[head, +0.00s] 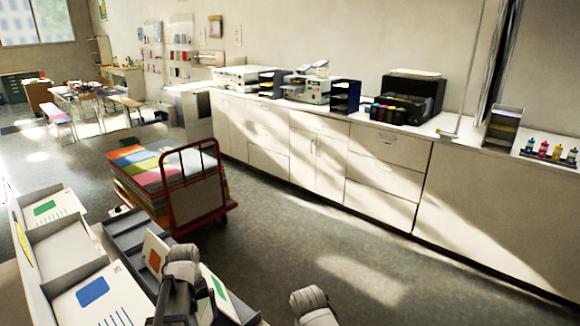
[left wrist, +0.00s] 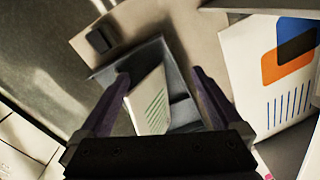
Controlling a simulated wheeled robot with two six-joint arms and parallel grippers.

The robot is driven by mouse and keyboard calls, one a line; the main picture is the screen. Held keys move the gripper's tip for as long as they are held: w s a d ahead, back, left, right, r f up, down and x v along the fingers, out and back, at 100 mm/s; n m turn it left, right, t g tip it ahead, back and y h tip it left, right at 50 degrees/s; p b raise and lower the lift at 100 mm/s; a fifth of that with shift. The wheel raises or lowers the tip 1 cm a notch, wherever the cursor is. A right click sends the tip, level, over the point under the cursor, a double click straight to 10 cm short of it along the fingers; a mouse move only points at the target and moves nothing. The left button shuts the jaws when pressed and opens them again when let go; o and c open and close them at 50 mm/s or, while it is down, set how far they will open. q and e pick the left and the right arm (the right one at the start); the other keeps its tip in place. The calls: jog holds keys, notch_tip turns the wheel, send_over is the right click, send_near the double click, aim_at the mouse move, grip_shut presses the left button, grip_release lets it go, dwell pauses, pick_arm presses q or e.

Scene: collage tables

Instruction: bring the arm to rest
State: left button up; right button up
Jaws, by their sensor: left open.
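My left gripper (left wrist: 160,78) is open in the left wrist view, with its two dark fingers spread apart. Between and beyond the fingers is a grey tray compartment (left wrist: 178,62) with a white card with green lines (left wrist: 148,103) in it. The fingers appear apart from the card; whether they touch the tray I cannot tell. In the head view my left arm (head: 182,272) reaches over the dark grey tray (head: 127,232), hiding part of it. A pale rounded part, seemingly of my right arm (head: 315,304), shows at the bottom; no right fingers are visible.
A white divided tray (head: 62,248) with printed cards stands at the lower left. A red cart (head: 195,195) with coloured sheets stands just beyond. A long white counter (head: 290,140) with a black printer (head: 408,95) lines the wall. The floor between (head: 290,240) is clear.

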pick_arm(q)
jog(key=s+d+m, duration=0.4)
jog(key=s+d, duration=0.2)
jog(key=d, duration=0.4)
jog(key=s+d+m+y, duration=0.1)
jog(key=s+d+m, duration=0.4)
jog(key=s+d, duration=0.2)
jog(key=d, duration=0.2)
jog(key=shift+d, duration=0.4)
